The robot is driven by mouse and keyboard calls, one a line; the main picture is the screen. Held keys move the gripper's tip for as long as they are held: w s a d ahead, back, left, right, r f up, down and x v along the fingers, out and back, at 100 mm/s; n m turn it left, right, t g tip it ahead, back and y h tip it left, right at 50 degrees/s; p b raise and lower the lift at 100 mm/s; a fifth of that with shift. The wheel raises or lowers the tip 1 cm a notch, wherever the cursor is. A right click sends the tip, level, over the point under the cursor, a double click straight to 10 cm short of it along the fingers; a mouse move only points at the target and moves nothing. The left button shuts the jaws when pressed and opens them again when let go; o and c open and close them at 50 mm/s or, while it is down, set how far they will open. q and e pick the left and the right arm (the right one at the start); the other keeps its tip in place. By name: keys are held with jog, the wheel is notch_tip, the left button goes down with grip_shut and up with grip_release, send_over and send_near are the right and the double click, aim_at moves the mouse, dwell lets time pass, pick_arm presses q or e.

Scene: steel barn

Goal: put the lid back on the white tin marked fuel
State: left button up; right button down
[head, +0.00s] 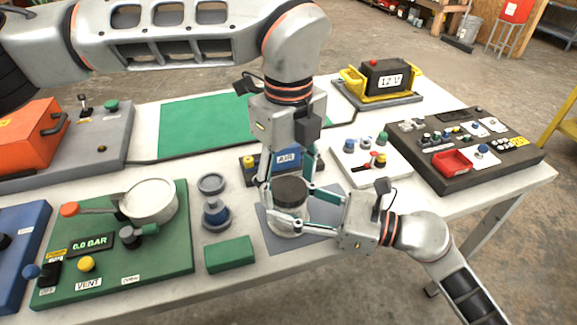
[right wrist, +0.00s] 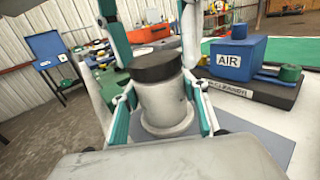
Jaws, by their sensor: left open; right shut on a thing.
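The white tin (head: 287,222) stands upright on a grey mat, and it also shows in the right wrist view (right wrist: 165,106). The dark lid (head: 290,191) is on top of the tin; in the right wrist view the lid (right wrist: 156,66) looks slightly tilted, and I cannot tell whether it is fully seated. My right gripper (head: 304,211) is shut on the tin's body from the right side. My left gripper (head: 288,184) points down from above and is open, its fingers on either side of the lid. No fuel marking is visible on the tin.
The grey mat (head: 325,231) lies under the tin. A blue AIR block (head: 286,158) stands close behind. A blue-grey stand (head: 214,205) and a green block (head: 230,254) are just left. A white panel (head: 349,168) with knobs is at the right. The green mat (head: 200,122) behind is clear.

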pick_arm(q)
jog(key=shift+f, duration=0.15)
jog(key=c, duration=1.2)
jog(key=shift+o, duration=0.2)
jog(key=m, duration=2)
jog(key=shift+m, duration=0.3)
jog(key=m, duration=0.3)
jog(key=shift+m, duration=0.3)
jog(key=m, duration=0.5)
jog(key=o, duration=1.2)
